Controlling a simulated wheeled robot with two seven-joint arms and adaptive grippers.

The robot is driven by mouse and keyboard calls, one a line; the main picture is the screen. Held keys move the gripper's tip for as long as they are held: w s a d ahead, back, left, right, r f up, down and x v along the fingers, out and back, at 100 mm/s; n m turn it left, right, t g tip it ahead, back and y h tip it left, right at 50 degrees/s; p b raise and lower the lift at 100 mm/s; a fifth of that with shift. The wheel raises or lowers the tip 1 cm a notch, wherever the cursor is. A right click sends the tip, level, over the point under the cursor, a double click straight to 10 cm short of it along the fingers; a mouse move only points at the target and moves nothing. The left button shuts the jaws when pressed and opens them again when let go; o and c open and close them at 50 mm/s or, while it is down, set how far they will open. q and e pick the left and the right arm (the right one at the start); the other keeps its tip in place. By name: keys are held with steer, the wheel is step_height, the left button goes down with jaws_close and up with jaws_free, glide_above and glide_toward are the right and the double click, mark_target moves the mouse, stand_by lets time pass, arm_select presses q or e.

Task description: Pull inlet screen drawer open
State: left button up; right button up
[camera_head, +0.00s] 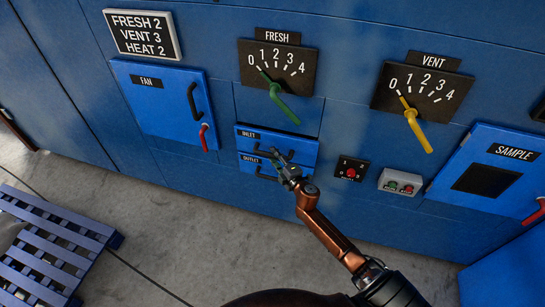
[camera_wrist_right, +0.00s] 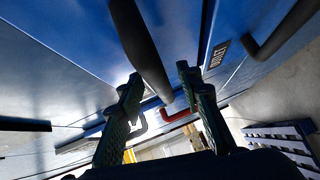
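The inlet drawer (camera_head: 300,147) is a blue front labelled INLET, set in the blue machine wall above the similar OUTLET drawer (camera_head: 247,167). It looks closed. Its dark bar handle is partly hidden by my right gripper (camera_head: 281,164) in the head view. In the right wrist view the inlet handle (camera_wrist_right: 140,45) runs down between the two fingers of the right gripper (camera_wrist_right: 160,88). The fingers are apart, with gaps beside the bar; I see no clear grip on it. The outlet handle (camera_wrist_right: 280,30) lies to the right there. My left gripper is not in view.
The fan door (camera_head: 150,105) with a red lever is left of the drawers. A switch (camera_head: 350,171) and button box (camera_head: 400,183) are right. The fresh dial (camera_head: 276,68) with its green pointer is above. A blue pallet (camera_head: 55,240) lies on the floor; floor before the drawers is clear.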

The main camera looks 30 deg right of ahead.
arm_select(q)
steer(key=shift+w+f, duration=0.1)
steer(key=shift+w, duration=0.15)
arm_select(e)
steer(key=shift+w+f, duration=0.1)
steer(key=shift+w, duration=0.35)
steer(key=shift+c, duration=0.2)
jaws_close()
